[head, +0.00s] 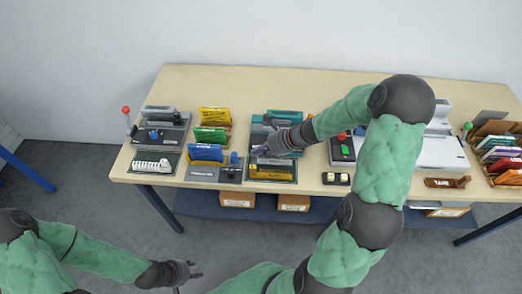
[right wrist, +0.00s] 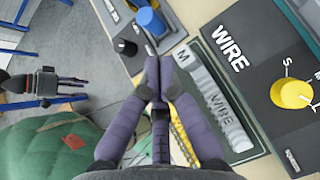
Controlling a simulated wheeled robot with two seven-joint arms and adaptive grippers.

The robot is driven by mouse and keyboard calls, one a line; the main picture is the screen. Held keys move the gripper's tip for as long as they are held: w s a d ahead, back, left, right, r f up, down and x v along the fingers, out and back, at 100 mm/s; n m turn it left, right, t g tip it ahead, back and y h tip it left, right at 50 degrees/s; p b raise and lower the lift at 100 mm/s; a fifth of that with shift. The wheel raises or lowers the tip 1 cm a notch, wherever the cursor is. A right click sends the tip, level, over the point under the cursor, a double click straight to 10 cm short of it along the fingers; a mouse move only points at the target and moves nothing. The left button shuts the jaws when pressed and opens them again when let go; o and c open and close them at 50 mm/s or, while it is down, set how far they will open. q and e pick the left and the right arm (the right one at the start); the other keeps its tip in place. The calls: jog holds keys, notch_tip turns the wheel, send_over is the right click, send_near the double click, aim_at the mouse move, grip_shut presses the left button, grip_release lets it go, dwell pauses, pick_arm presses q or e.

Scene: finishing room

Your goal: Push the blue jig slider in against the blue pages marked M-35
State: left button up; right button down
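The blue pages (head: 205,152) stand upright at the left front of the table, above a grey jig base with a pale label (head: 202,173) too small to read. The blue slider knob (head: 234,158) stands just right of the pages; it also shows in the right wrist view (right wrist: 150,22). I cannot tell how wide the gap to the pages is. My right gripper (head: 256,152) is shut and empty, its fingertips together (right wrist: 158,68), right of the knob and apart from it. My left gripper (head: 190,271) is open and empty, in front of the table.
A tray marked WIRE (right wrist: 238,140) with a yellow piece (head: 270,173) lies below my right gripper. Green pages (head: 210,134) and yellow pages (head: 215,115) stand behind the blue ones. A black knob (right wrist: 125,47) is near the slider. The table's front edge is close.

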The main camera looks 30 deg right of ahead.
aim_at(238, 158)
jog(key=b+x, duration=0.1)
jog(key=x, duration=0.5)
jog(key=shift+a+f+b, duration=0.1)
jog(key=shift+b, duration=0.3)
jog(key=shift+w+a, duration=0.1)
jog(key=shift+w, duration=0.05)
jog(key=shift+w+a, duration=0.8)
jog(key=shift+a, duration=0.4)
jog(key=shift+s+d, duration=0.1)
